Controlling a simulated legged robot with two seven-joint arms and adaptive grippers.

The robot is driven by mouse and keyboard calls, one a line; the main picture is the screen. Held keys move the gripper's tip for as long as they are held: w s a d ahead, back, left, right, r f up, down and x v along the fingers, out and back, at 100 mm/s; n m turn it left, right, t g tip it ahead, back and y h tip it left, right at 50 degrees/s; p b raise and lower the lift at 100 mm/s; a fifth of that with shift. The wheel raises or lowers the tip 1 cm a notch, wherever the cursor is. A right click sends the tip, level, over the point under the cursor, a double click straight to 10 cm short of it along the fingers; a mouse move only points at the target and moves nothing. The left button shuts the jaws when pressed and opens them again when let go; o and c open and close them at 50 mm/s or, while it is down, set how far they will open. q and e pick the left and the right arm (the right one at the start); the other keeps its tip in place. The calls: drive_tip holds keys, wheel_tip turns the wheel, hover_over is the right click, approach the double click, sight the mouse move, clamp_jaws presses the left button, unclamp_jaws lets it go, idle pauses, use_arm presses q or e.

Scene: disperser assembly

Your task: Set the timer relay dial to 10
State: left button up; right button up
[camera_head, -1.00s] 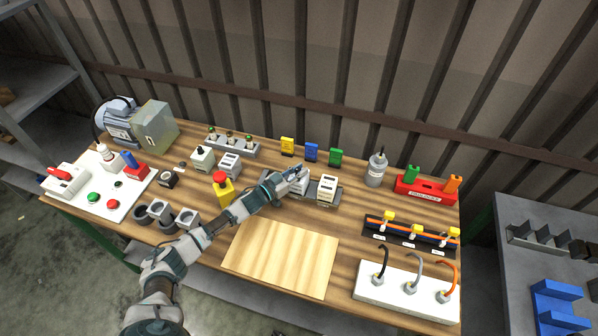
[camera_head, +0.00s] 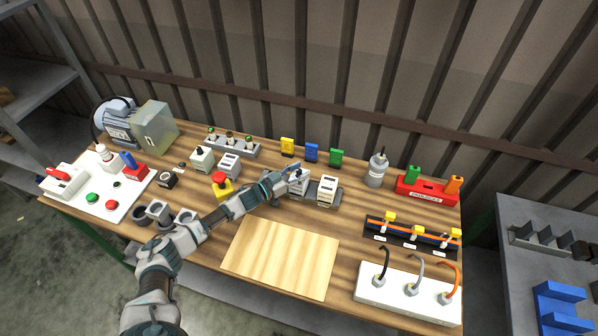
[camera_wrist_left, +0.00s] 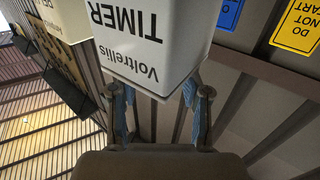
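The timer relay (camera_head: 298,187) is a white box near the middle of the table. In the left wrist view the timer relay (camera_wrist_left: 150,35) is close, with "TIMER" and "Voltrellis" upside down on it. I cannot make out its dial or setting. My left gripper (camera_head: 292,177) is at the relay's upper side in the head view. In the wrist view the two blue-padded fingers of my left gripper (camera_wrist_left: 158,100) stand apart, with the relay's near edge between and just beyond them. I cannot tell whether they touch it. My right gripper is in neither view.
A similar white module (camera_head: 327,192) stands just right of the relay. A yellow emergency-stop box (camera_head: 222,187) is left of it. Yellow, blue and green tags (camera_head: 311,152) stand behind. A bare wooden board (camera_head: 280,258) lies in front.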

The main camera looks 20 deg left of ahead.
sight(299, 170)
use_arm(q)
drive_tip(key=shift+r, duration=0.1)
wheel_tip(299, 170, up, 10)
drive_tip(key=shift+w+f, duration=0.1)
drive_tip(key=shift+f, duration=0.1)
idle(0.3)
